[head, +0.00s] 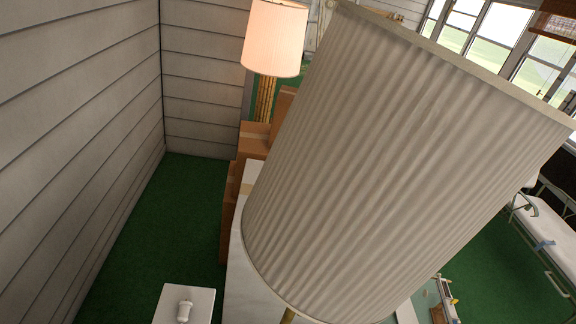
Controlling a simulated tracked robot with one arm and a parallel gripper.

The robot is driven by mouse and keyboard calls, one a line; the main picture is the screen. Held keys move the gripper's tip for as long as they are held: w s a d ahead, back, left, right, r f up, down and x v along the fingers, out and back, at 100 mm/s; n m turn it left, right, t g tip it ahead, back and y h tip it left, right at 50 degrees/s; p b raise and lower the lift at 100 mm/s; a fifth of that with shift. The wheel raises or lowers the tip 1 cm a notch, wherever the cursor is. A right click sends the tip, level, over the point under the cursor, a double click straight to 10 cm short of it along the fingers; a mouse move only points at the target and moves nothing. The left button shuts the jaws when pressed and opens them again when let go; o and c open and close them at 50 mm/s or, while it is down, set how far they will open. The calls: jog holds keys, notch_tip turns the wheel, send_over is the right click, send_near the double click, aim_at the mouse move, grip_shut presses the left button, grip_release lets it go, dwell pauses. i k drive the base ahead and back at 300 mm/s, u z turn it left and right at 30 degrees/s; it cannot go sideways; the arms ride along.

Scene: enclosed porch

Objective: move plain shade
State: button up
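A large off-white shade (400,160) with fine pleats fills the middle and right of the head view, very close to the camera and tilted. A thin brass-coloured stem (288,315) shows under its lower rim. Farther back stands a lit lamp with a smoother, pale pinkish shade (275,38) on a bamboo-like post (265,98). I cannot tell which of the two is the plain shade. My gripper is not visible, so I cannot see whether it touches either shade.
A white surface (238,275) and brown wooden furniture (253,143) lie behind the large shade. A white knobbed object (184,303) is at the bottom. Green carpet (150,245) is clear beside the left wall.

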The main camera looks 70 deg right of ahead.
aim_at(394, 149)
jog(key=z, duration=1.4)
jog(key=k, duration=1.25)
jog(key=z, duration=0.1)
